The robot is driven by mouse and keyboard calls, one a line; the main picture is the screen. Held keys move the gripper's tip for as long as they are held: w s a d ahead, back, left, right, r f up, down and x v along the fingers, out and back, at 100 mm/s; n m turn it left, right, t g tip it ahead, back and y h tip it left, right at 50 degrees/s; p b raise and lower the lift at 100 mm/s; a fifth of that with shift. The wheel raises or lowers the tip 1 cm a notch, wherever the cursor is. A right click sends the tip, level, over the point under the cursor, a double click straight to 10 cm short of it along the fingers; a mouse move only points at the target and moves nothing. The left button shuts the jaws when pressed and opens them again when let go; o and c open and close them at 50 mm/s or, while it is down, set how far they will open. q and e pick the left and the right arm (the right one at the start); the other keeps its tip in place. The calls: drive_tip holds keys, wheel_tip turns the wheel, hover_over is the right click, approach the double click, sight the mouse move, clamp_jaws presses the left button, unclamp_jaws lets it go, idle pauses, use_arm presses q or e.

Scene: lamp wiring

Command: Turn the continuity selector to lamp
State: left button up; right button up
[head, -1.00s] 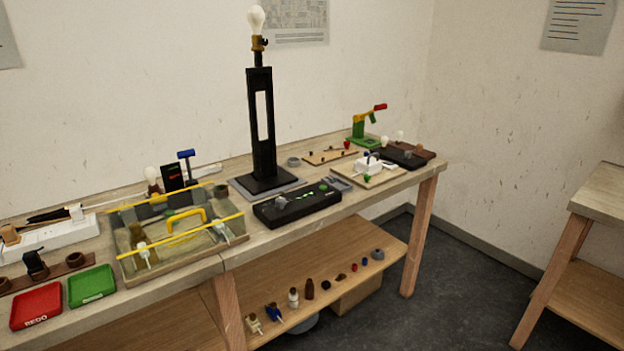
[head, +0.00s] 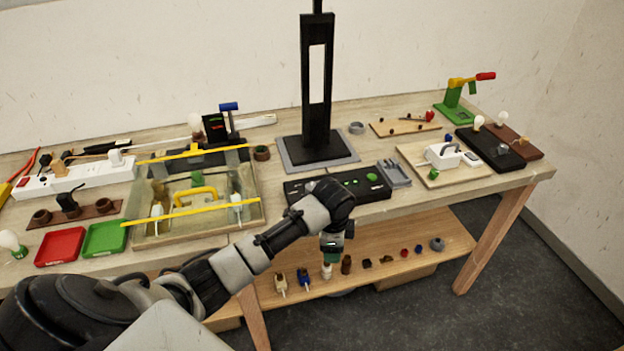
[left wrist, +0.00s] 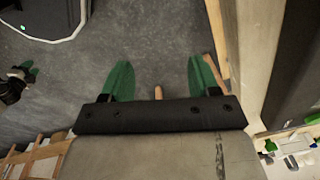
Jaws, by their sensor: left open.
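The black test box (head: 377,190) lies on the table in front of the lamp stand, with small green marks on its top. My left forearm and wrist cover part of its front and middle. I cannot make out the selector or its setting. My left gripper (head: 332,258) hangs with its green fingers downward, in front of the table edge and below the box, apart from it. A dark part with a green tip at that view's left edge looks like my right gripper (left wrist: 22,80).
The black lamp stand (head: 316,90) rises behind the box. The lower shelf (head: 405,232) holds several small parts. Floor is open at the right.

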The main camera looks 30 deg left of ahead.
sight(312, 186)
use_arm(q)
drive_tip(key=w+a+r+m, duration=0.1)
drive_tip(key=w+a+r, duration=0.45)
drive_tip(key=r, duration=0.25)
drive_tip(key=w+a+r+m, duration=0.1)
drive_tip(key=w+a+r, duration=0.3)
drive_tip(key=a+r, duration=0.35)
drive_tip(key=shift+g, duration=0.4)
drive_tip(key=f, duration=0.3)
drive_tip(key=f+p, duration=0.1)
drive_tip(key=f, duration=0.2)
drive_tip(key=f+p, duration=0.1)
drive_tip(key=f, duration=0.2)
drive_tip(key=shift+d+f, duration=0.25)
drive_tip(key=shift+f, duration=0.1)
use_arm(e)
drive_tip(key=shift+w+d+r, duration=0.15)
drive_tip(key=shift+w+r, duration=0.05)
drive_tip(key=shift+r, duration=0.35)
drive_tip(key=shift+w+d+r, duration=0.1)
drive_tip(key=shift+w+r, duration=0.05)
drive_tip(key=shift+r, duration=0.35)
use_arm(q)
drive_tip(key=shift+c, duration=0.2)
drive_tip(key=c, duration=0.9)
use_arm(e)
drive_tip(key=shift+a+r, duration=0.1)
drive_tip(key=shift+a, duration=0.05)
